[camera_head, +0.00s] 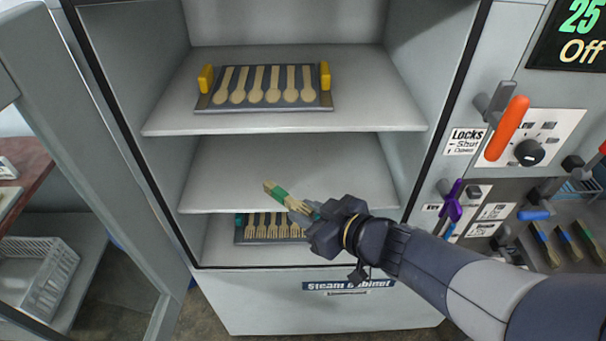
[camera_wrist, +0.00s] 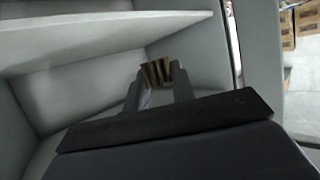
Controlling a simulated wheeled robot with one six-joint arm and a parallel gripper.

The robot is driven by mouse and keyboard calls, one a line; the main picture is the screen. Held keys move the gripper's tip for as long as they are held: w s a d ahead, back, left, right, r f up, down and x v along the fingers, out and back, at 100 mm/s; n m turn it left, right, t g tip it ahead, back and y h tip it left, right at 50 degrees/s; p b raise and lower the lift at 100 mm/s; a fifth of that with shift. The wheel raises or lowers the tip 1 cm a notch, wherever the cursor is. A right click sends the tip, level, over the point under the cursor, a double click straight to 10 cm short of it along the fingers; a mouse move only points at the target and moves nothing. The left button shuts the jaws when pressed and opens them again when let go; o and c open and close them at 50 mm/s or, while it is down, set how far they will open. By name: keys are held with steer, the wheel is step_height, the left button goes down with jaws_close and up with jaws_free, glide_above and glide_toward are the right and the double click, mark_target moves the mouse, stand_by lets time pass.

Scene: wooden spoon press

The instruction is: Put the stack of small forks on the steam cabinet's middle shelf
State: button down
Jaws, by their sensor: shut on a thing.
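The steam cabinet stands open, and its middle shelf (camera_head: 320,165) is bare apart from what my gripper holds in front of it. My gripper (camera_head: 306,210) is shut on the stack of small forks (camera_head: 278,195), a wooden bundle with a green band. The stack points left and is tilted, at the front edge of the middle shelf in the head view; I cannot tell whether it touches the shelf. In the wrist view, the wooden ends of the stack (camera_wrist: 157,72) show between the fingers of my gripper (camera_wrist: 158,88).
A tray of wooden spoons with yellow handles (camera_head: 265,88) lies on the top shelf. A tray of forks (camera_head: 262,229) lies on the bottom shelf, partly behind my gripper. The open door (camera_head: 100,140) is at left. A control panel with levers (camera_head: 540,140) is at right.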

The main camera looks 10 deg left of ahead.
steer(key=p, duration=0.2)
glide_above(305, 189)
step_height(305, 189, down, 2)
steer(key=shift+s, duration=0.15)
step_height(305, 189, down, 5)
steer(key=shift+r+b, duration=0.2)
steer(key=shift+b, duration=0.3)
steer(key=shift+f, duration=0.1)
steer(key=shift+f, duration=0.1)
steer(key=shift+f, duration=0.15)
steer(key=c, duration=1.2)
jaws_free()
